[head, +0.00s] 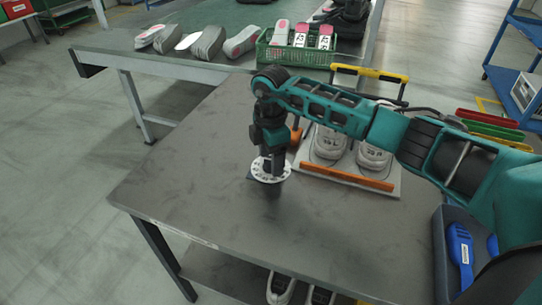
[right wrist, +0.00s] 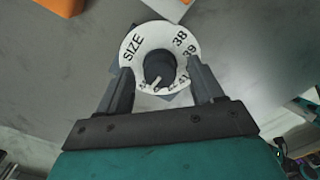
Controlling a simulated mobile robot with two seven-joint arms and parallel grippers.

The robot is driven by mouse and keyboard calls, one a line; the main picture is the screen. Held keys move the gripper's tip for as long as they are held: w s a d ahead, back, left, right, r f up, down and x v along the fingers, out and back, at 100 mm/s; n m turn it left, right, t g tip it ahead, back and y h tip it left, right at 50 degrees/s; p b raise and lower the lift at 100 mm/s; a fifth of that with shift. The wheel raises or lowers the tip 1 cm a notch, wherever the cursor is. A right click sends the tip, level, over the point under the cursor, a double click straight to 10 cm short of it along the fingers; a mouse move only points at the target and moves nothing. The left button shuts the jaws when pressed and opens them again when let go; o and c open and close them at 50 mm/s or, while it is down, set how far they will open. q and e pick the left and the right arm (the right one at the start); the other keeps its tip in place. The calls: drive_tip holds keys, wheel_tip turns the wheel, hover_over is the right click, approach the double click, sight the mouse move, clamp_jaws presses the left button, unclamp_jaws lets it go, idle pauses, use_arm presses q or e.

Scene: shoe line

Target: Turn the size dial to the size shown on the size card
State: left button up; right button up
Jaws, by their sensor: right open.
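The size dial is a white disc (right wrist: 133,62) with black print and a dark round knob (right wrist: 159,66). I read SIZE, 38, 39 and what looks like 41 in the right wrist view; the lower numbers are too small to read. A pale pointer mark on the knob points down and slightly left. In the head view the dial (head: 258,175) lies on the grey table under my right gripper (head: 270,167). The right gripper (right wrist: 159,72) is open, one finger on each side of the knob; contact is unclear. I cannot make out a size card for certain. My left gripper is not in view.
A board with a pair of pale shoes (head: 329,142) and an orange front bar (head: 346,176) stands right of the dial. A green crate (head: 268,53) with labelled items stands on the far table. The grey table's left part (head: 185,165) is clear.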

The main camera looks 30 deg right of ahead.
drive_tip(key=c, duration=1.1)
drive_tip(key=shift+o, duration=0.2)
